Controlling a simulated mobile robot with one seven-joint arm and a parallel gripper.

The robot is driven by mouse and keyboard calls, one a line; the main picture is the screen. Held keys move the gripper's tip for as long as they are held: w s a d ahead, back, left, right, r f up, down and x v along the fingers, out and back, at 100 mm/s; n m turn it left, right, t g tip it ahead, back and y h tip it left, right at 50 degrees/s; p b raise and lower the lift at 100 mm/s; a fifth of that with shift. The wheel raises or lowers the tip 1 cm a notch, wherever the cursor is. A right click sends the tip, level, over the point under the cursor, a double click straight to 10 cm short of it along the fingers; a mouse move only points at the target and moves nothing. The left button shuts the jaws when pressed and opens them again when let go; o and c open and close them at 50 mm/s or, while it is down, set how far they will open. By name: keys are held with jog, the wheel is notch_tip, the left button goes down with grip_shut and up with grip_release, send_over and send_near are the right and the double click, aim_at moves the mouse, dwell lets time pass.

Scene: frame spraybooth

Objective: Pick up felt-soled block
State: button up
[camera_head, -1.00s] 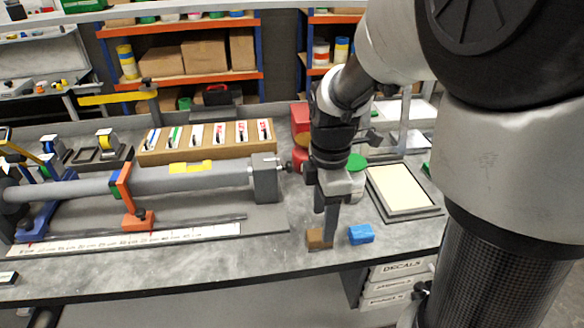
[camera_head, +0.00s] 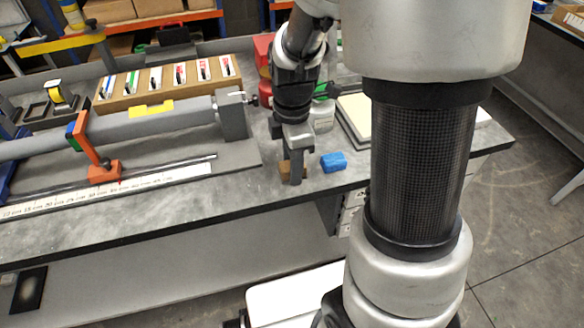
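A small brown block (camera_head: 285,169) sits on the grey bench near its front edge. My gripper (camera_head: 296,174) points down at it, and its fingers cover part of the block. I cannot tell whether the fingers are shut on the block or only around or in front of it. A small blue block (camera_head: 333,162) lies on the bench just right of my gripper, apart from it. No felt sole can be made out on either block, as their undersides are hidden.
Left of my gripper a grey tube (camera_head: 170,123) lies in a fixture with an orange clamp (camera_head: 104,170) and a ruler (camera_head: 120,190) before it. Behind are a wooden rack (camera_head: 170,85) and red containers. A framed cream pad (camera_head: 355,112) lies right, partly hidden by my arm.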

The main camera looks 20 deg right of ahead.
jog(key=c, duration=0.6)
notch_tip(320, 180, up, 10)
jog(key=shift+r+p, duration=0.1)
jog(key=shift+p, duration=0.95)
jog(key=shift+c, duration=0.2)
jog(key=shift+o, duration=1.2)
jog(key=shift+c, duration=0.5)
